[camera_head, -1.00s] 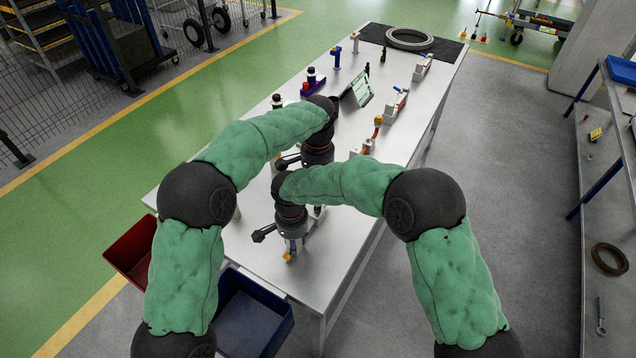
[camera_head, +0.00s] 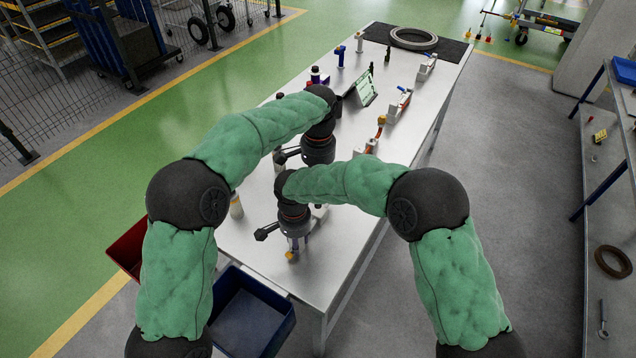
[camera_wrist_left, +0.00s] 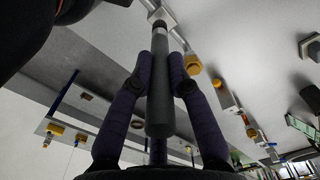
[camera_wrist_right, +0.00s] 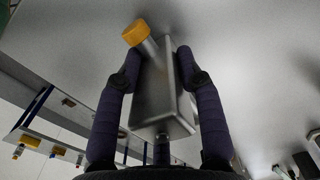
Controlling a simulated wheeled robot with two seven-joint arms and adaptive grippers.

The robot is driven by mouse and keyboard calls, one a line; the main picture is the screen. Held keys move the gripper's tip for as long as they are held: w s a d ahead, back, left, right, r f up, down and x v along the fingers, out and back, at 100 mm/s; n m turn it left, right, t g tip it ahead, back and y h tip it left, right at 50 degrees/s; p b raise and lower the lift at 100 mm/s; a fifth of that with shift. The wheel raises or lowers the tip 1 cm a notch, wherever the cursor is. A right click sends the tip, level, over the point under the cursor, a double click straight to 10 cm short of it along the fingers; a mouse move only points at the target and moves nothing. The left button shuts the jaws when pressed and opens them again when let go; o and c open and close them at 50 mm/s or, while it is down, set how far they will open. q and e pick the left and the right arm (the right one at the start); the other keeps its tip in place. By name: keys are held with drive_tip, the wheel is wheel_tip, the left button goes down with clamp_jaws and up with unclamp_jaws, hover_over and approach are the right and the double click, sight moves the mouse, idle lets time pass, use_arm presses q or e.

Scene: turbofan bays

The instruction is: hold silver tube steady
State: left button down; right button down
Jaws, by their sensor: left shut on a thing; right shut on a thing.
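In the left wrist view a grey, silver-looking tube (camera_wrist_left: 160,100) lies between the fingers of my left gripper (camera_wrist_left: 162,62), which is shut on it. The tube's far end is close to a pale fitting. My right gripper (camera_wrist_right: 158,62) is shut on a silver metal block (camera_wrist_right: 160,95) with a short neck and an orange-yellow cap (camera_wrist_right: 136,32). The cap also shows low in the head view (camera_head: 291,255), under my right wrist, close above the table. In the head view my left gripper's fingers and the tube are hidden behind my arms.
The long pale table (camera_head: 262,240) carries a tablet (camera_head: 365,90), several small fittings along its right side and a grey ring (camera_head: 413,38) on a black mat. A blue bin (camera_head: 250,318) and a red bin (camera_head: 130,248) stand by its near left end.

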use_arm(q)
drive_tip(key=shift+r, duration=3)
use_arm(e)
drive_tip(key=c, duration=0.7)
unclamp_jaws()
wheel_tip(320, 180, up, 12)
